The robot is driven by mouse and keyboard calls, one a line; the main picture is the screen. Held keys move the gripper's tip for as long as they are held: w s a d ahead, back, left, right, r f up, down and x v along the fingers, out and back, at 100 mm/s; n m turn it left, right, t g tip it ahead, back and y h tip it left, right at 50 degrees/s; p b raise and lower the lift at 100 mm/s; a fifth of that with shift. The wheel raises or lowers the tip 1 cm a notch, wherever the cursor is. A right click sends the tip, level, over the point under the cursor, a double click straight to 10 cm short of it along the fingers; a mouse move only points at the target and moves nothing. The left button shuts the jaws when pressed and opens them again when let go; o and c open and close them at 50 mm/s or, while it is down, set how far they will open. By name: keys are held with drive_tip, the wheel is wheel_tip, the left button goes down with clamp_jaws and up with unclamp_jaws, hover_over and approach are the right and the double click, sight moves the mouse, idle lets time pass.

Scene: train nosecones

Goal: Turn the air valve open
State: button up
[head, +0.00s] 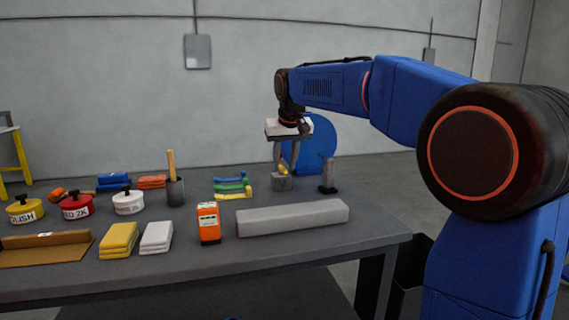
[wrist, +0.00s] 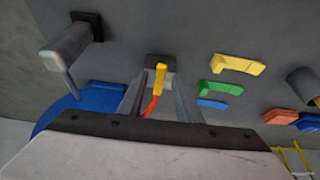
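The air valve is a small grey block (head: 281,183) on the table, below my gripper, with a yellow lever (wrist: 160,79) on top. In the head view the yellow lever (head: 284,169) shows between the fingertips. My gripper (head: 284,168) points down over the valve. In the wrist view the fingers of my gripper (wrist: 158,98) stand apart, one on each side of the lever, with gaps visible. An orange-red curved piece (wrist: 150,105) shows below the lever. Whether a finger touches the lever cannot be told.
A grey cylinder on a dark base (head: 328,176) stands close right of the valve. A blue disc (head: 322,140) is behind. Colored clips (head: 232,187) lie left. A long grey block (head: 292,217) and an orange box (head: 209,223) are in front. Tins and cloths fill the left side.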

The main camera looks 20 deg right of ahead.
clamp_jaws()
